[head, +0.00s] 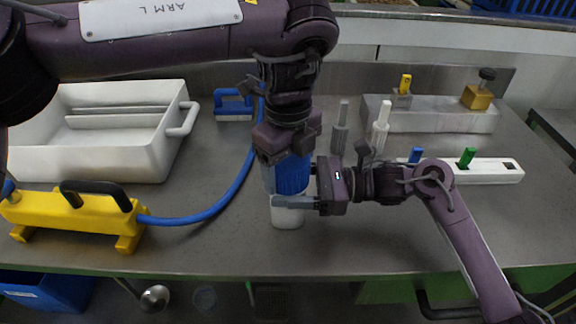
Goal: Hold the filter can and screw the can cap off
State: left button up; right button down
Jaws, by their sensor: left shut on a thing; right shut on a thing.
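The filter can (287,216) is a white cylinder standing upright near the front middle of the grey table. A blue ribbed cap (292,176) sits on top of it. My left gripper (287,160) comes down from above and is shut on the cap, hiding its top. My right gripper (291,201) reaches in from the right and is shut on the can's upper part, just below the cap. Its fingers hide part of the can.
A white tray (178,122) stands at the left. A yellow pump (75,216) with a blue hose (222,203) lies front left. A grey block (440,120) with fittings is at the back right. A white strip (492,171) with coloured pegs lies right, behind my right arm.

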pick_arm(q)
jog(key=n, duration=0.8)
jog(key=shift+w+n, duration=0.1)
jog(key=shift+n, duration=0.2)
pick_arm(e)
jog(key=shift+s, duration=0.1)
pick_arm(q)
jog(key=n, duration=0.9)
jog(key=shift+n, duration=0.3)
jog(key=shift+r, duration=0.2)
jog(key=shift+r, duration=0.95)
